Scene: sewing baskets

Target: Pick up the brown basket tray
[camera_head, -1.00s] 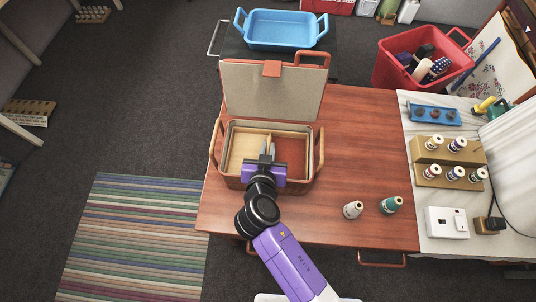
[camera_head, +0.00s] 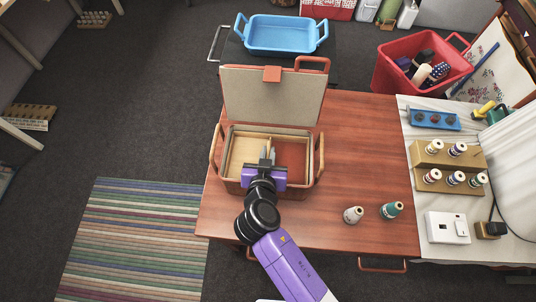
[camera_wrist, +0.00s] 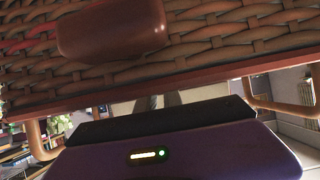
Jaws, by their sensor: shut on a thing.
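The brown basket (camera_head: 231,186) stands on the red-brown table with its lid (camera_head: 272,98) open and leaning back. A pale wooden tray (camera_head: 241,154) with a middle divider sits inside the basket's walls. My gripper (camera_head: 268,155) reaches over the basket's near wall, with its fingers shut at the tray's divider; the fingers hide the exact contact. I cannot tell whether the tray is lifted off its seat. In the wrist view, the basket's woven surface (camera_wrist: 220,50) fills the top, and the fingertips (camera_wrist: 160,101) are mostly hidden.
Two thread spools (camera_head: 353,214) stand on the table (camera_head: 362,140) to the right of the basket. The basket's side handles (camera_head: 319,157) stand up near my gripper. A white side table (camera_head: 470,244) with spool racks is at the right. A blue basket (camera_head: 281,35) and red bin (camera_head: 391,70) are behind.

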